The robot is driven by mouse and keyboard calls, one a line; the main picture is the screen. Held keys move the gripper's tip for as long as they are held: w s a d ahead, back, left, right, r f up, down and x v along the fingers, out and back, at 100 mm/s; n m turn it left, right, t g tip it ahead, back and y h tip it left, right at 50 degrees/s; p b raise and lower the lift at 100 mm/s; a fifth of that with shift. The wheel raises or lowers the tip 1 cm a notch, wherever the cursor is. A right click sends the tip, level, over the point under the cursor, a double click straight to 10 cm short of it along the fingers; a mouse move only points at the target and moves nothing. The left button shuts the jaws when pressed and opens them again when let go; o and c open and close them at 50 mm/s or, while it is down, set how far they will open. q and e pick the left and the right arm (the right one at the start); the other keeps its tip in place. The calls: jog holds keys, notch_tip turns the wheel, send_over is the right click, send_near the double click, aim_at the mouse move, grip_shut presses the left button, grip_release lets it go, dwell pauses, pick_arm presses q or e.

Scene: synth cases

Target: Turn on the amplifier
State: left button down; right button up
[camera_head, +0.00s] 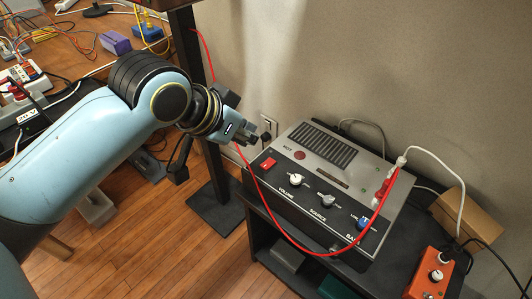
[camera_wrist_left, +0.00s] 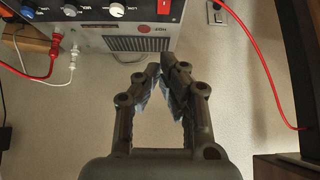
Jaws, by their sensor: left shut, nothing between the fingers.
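The amplifier (camera_head: 364,168) is a grey box with a black front panel of knobs, standing on a black stand. A red rocker switch (camera_head: 268,163) sits at the left end of the panel; I cannot tell its position. My left gripper (camera_head: 265,138) is shut and empty, just above and behind the switch near the amplifier's left back edge. In the left wrist view the left gripper (camera_wrist_left: 161,62) has its fingertips together, below the vent grille of the amplifier (camera_wrist_left: 90,40). The red switch (camera_wrist_left: 164,9) shows at the top there. My right gripper is not in view.
A red cable (camera_head: 270,215) loops in front of the amplifier from a plug on its right side. White cables run beside it. An orange box (camera_head: 430,277) with a knob is at the lower right. A cluttered wooden desk (camera_head: 62,45) is at the upper left; a wall stands behind.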

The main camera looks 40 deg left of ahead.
pick_arm(q)
jog(key=b, duration=0.2)
send_over(273, 161)
jog(key=s, duration=0.2)
notch_tip(273, 161, down, 8)
jog(key=shift+s+f, duration=0.1)
jog(key=shift+s, duration=0.05)
jog(key=shift+s+f+b, duration=0.25)
jog(key=shift+f+b, duration=0.15)
jog(key=shift+f, duration=1.2)
jog(key=shift+s+f+p, duration=0.15)
jog(key=shift+p, duration=0.2)
jog(key=shift+w+r+p, duration=0.2)
jog(key=shift+w+p, duration=0.15)
jog(key=shift+w, duration=0.4)
